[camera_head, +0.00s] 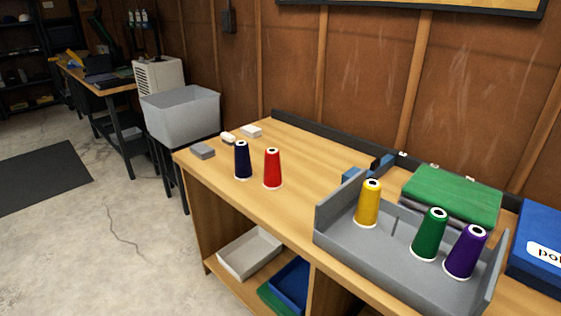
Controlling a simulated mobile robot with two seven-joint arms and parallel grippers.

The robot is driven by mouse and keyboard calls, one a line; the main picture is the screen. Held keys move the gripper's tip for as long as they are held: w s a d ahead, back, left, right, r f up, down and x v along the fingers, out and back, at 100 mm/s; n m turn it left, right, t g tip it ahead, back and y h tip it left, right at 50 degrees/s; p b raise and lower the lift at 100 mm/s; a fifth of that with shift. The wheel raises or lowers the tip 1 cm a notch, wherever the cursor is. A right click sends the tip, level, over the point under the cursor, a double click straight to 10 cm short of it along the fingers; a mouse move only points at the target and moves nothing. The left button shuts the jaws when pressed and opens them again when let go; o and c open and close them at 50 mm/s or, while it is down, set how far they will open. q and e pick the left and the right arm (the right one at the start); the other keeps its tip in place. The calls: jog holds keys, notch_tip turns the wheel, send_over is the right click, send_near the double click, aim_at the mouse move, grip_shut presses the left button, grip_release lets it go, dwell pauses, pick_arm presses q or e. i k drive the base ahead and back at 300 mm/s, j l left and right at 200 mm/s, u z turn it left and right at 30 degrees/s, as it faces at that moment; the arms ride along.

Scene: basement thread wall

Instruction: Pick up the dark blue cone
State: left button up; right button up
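The dark blue cone (242,161) is a thread cone standing upright near the left end of the wooden workbench (305,180). A red cone (273,169) stands upright just to its right, with a small gap between them. Neither of my grippers shows in the head view, so I cannot see whether they are open or shut.
A grey tray (332,243) at the right holds yellow (368,205), green (430,235) and purple (466,252) cones. A grey block (202,151) and white pieces (251,131) lie left of and behind the dark blue cone. A grey bin (182,117) stands beyond the bench's left end.

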aim_at(243, 171)
jog(key=j+z, duration=0.1)
jog(key=z, duration=0.35)
jog(key=i+j+z, duration=0.1)
jog(key=z, duration=0.35)
jog(key=j+z, duration=0.1)
jog(key=z, duration=0.35)
jog(key=j+z, duration=0.4)
jog(key=k+j+z, duration=0.1)
jog(key=j+z, duration=0.3)
jog(key=k+j+z, duration=0.25)
jog(key=j, duration=0.15)
jog(key=k+j+z, duration=0.15)
jog(key=j+z, duration=0.15)
jog(key=j, duration=0.15)
jog(key=k+j+z, duration=0.1)
jog(key=k+j, duration=0.15)
jog(key=j, duration=0.15)
jog(key=k+j+z, duration=0.15)
jog(key=k+j, duration=0.35)
jog(key=j, duration=0.15)
jog(key=k+j, duration=0.3)
jog(key=j, duration=0.15)
jog(key=i+j, duration=0.1)
jog(key=j, duration=0.45)
